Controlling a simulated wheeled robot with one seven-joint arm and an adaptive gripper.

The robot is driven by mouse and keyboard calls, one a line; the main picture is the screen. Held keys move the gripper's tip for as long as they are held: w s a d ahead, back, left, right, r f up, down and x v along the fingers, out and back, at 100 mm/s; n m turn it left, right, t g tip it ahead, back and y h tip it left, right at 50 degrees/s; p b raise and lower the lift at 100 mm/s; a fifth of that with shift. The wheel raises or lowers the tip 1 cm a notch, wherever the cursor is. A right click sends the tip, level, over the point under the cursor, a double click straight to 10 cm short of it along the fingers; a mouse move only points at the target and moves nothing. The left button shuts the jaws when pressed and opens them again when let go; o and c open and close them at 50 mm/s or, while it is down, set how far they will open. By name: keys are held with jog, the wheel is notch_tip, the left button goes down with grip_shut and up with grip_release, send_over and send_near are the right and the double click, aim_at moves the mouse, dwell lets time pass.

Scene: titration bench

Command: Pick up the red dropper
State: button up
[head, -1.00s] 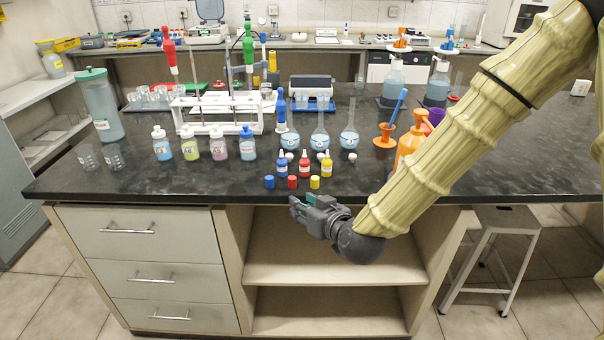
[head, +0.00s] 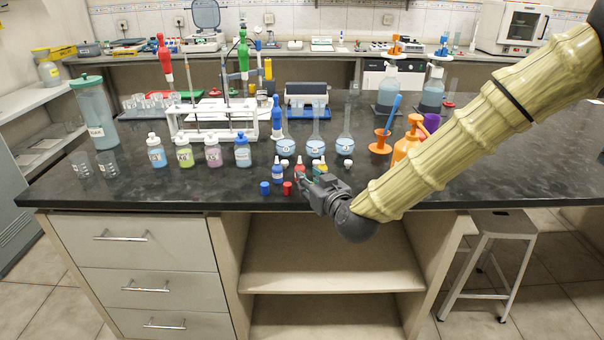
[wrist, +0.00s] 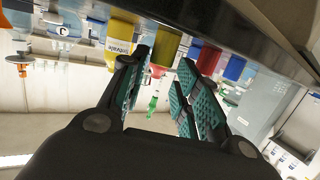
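The red dropper bottle (head: 300,171) stands upright on the dark bench top near the front edge, between the blue dropper bottle (head: 277,172) and the yellow one, which my gripper partly covers in the head view. A red cap (head: 287,188) and a blue cap (head: 265,188) stand in front of them. My gripper (head: 311,184) is at the bench's front edge, close in front of the red and yellow bottles. In the wrist view its fingers are apart with nothing held. That tilted view shows the yellow bottle (wrist: 120,36), yellow cap (wrist: 165,48) and red cap (wrist: 209,59) beyond the fingers.
Several flasks (head: 316,146) and capped bottles (head: 184,155) stand behind and left of the droppers. A white rack (head: 215,135) is farther back.

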aim_at(302, 170)
jog(key=shift+x, duration=3)
jog(key=shift+c, duration=1)
jog(key=shift+r, duration=0.1)
